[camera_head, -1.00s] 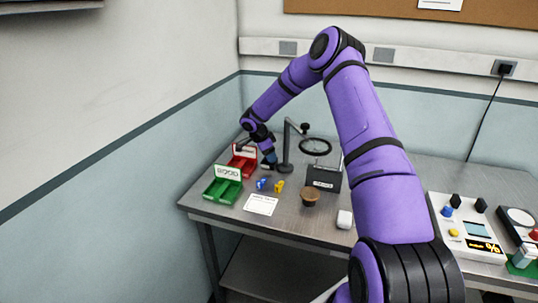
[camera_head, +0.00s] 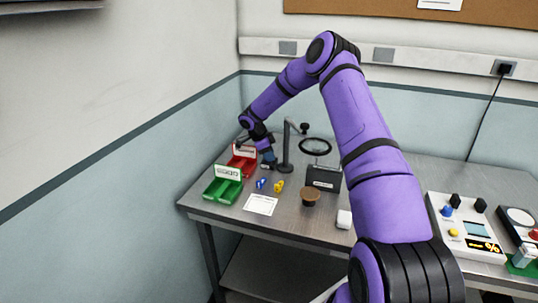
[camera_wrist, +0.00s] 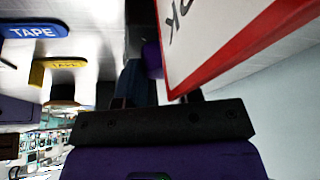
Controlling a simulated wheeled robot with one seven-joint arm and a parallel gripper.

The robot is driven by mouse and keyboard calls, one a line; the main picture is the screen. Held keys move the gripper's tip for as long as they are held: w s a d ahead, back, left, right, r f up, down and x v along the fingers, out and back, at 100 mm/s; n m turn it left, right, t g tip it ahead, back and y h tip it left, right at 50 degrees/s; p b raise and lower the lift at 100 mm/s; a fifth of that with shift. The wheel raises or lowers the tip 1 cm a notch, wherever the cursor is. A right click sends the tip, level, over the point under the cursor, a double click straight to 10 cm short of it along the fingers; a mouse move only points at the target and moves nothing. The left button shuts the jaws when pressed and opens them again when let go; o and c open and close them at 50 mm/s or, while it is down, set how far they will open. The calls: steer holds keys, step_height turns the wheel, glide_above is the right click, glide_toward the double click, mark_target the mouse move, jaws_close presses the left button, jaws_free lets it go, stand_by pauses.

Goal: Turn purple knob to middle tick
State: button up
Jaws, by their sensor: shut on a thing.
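My gripper (camera_head: 268,163) is low over the back left of the table, beside the red bin (camera_head: 242,160). In the wrist view its dark fingers (camera_wrist: 146,84) are shut on a small purple piece (camera_wrist: 153,59), which seems to be the purple knob. The fingers and the red-edged white sign hide most of it. Its pointer and tick marks do not show. In the head view the gripper covers the knob.
The red bin's sign (camera_wrist: 215,40) is very close to the fingers. A control panel (camera_head: 466,228) stands far right.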

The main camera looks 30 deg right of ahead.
steer(key=shift+w, duration=0.1)
steer(key=o, duration=0.9)
steer(key=v, duration=1)
steer(key=shift+a+r, duration=0.1)
steer(key=shift+r, duration=0.3)
steer(key=shift+o, duration=0.2)
